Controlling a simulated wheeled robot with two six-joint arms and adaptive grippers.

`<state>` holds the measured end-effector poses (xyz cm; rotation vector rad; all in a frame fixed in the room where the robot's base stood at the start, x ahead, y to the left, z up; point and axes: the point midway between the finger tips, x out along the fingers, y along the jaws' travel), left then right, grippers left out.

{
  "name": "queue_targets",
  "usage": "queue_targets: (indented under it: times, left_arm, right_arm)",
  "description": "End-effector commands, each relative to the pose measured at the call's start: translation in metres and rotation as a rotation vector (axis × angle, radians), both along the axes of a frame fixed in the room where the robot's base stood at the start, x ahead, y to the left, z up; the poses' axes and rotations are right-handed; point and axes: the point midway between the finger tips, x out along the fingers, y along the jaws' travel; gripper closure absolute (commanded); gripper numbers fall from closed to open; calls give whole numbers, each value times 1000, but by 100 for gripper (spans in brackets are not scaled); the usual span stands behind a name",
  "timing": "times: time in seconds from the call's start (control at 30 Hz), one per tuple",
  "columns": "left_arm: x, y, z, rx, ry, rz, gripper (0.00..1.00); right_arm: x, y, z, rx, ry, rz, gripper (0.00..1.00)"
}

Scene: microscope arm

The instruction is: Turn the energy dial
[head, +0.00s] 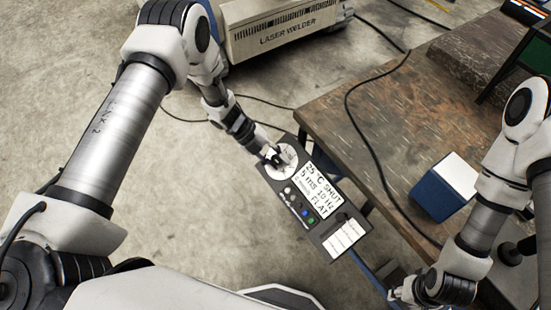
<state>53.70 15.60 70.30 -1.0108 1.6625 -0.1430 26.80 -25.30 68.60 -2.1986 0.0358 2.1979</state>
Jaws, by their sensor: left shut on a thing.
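A dark control panel (318,232) stands off the table's left corner. A round white dial plate (288,153) is at its upper left end. My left gripper (274,158) is down at this plate and shut on the energy dial, whose knob is mostly hidden by the fingers. The panel's white screen (317,191) reads 25 °C, SHUT, 5 ms, 10 Hz, FLAT. My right gripper (398,294) is low at the bottom right, away from the panel; its fingers are too small to tell open from shut.
A worn wooden table (350,110) is at the right, with a blue and white box (445,188) and a black cable across it. A laser welder (285,30) stands on the floor at the back. Small buttons and a white label (343,238) are on the panel.

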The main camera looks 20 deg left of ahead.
Motion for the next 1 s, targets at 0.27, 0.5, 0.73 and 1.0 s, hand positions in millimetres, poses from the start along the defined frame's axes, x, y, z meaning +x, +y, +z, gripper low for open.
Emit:
queue_targets:
  times: [0.27,0.5,0.73,1.0]
  left_arm:
    - [-1,-1,0,111,-86,-204,100]
    - [-1,-1,0,182,-140,-333,100]
    - [-2,0,-1,218,-168,-399,100]
    - [-2,0,-1,229,-175,-418,100]
  right_arm:
    - [0,0,2,0,0,0,60]
    - [0,0,3,0,0,0,60]
    - [0,0,4,0,0,0,60]
    - [0,0,4,0,0,0,60]
